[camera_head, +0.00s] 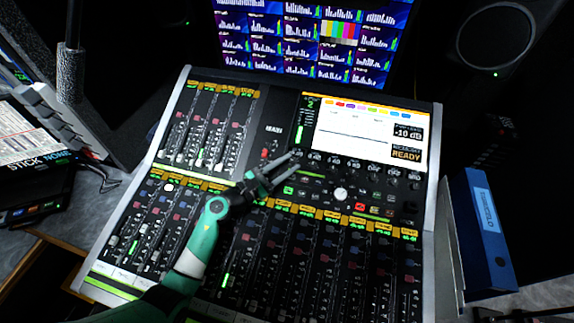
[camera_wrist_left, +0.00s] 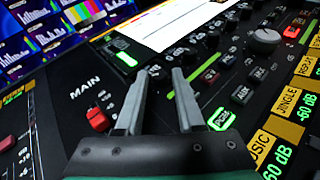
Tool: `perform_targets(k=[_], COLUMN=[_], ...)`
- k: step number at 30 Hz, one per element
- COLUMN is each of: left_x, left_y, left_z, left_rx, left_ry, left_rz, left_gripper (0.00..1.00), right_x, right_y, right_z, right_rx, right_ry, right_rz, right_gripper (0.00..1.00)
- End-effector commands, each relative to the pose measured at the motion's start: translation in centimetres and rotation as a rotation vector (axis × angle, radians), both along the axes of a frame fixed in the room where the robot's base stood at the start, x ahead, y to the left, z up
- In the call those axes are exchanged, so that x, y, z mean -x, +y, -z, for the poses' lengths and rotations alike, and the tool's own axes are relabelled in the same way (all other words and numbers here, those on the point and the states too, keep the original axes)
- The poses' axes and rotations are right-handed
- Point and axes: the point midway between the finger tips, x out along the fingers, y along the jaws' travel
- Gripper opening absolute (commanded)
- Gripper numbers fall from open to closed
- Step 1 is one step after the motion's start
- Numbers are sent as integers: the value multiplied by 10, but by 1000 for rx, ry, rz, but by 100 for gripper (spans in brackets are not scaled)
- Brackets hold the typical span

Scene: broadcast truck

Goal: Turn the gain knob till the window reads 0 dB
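The readout window (camera_head: 408,132) at the right of the console's bright screen reads -10 dB, with a READY box below it. A pale round knob (camera_head: 340,193) stands on the panel below the screen; it also shows in the left wrist view (camera_wrist_left: 265,40). No label I can read marks it as the gain knob. My left gripper (camera_head: 294,163) is above the panel, left of this knob and apart from it. Its two fingers (camera_wrist_left: 160,75) are parted with nothing between them. My right gripper is in neither view.
The mixing console (camera_head: 433,150) has a row of small black knobs under the screen, lit buttons and several faders. A red knob or lever (camera_wrist_left: 97,119) is by the MAIN label. A blue binder (camera_head: 484,230) stands at right; monitors (camera_head: 300,35) are behind.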

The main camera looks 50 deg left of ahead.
Motion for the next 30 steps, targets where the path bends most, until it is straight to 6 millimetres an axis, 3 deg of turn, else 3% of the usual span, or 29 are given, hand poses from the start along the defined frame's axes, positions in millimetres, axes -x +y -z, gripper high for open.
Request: perform_targets(k=[1,7,20,30], left_x=[0,0,0,0], left_y=[0,0,-2,-7], left_z=[0,0,0,1], left_rx=[0,0,9,71], left_ry=[0,0,-6,-42], left_rz=[0,0,-25,-193], left_gripper=[34,0,0,0], right_x=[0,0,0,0], right_y=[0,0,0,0], right_z=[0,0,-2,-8], right_rx=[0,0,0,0], right_ry=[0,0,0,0], right_rz=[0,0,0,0], right_gripper=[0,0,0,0])
